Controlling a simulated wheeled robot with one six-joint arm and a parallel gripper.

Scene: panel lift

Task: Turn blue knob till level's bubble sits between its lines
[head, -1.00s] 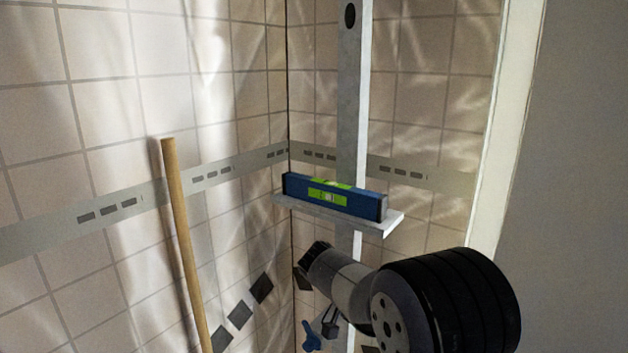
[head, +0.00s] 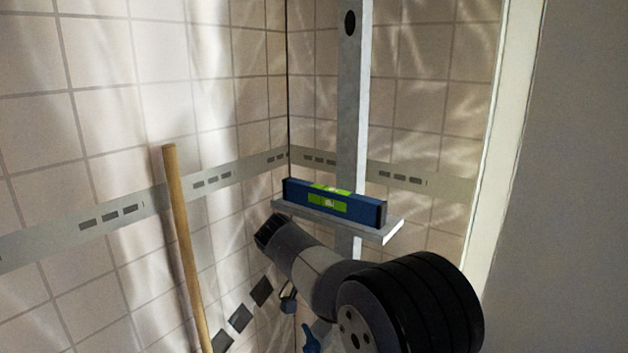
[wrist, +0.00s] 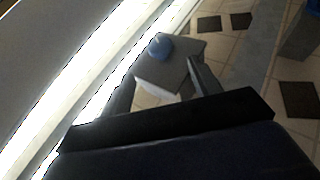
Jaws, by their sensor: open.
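The blue level (head: 365,210) with green vial windows (head: 329,203) lies on a grey shelf (head: 392,231) fixed to an upright post. A pale patch shows in its front vial, but it is too small to tell where the bubble sits against the lines. The blue knob (head: 312,341) shows partly at the bottom of the head view, beside my arm. In the wrist view the blue knob (wrist: 160,45) stands at a grey block (wrist: 168,75). My gripper (wrist: 163,70) is open, its fingers pointing toward the block and knob, with no grip on either. My arm hides the fingertips in the head view.
The grey post (head: 350,100) rises behind the shelf near the tiled corner. A wooden pole (head: 183,240) leans at the left wall. A white door frame (head: 505,130) stands at the right. My arm passes close under the shelf.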

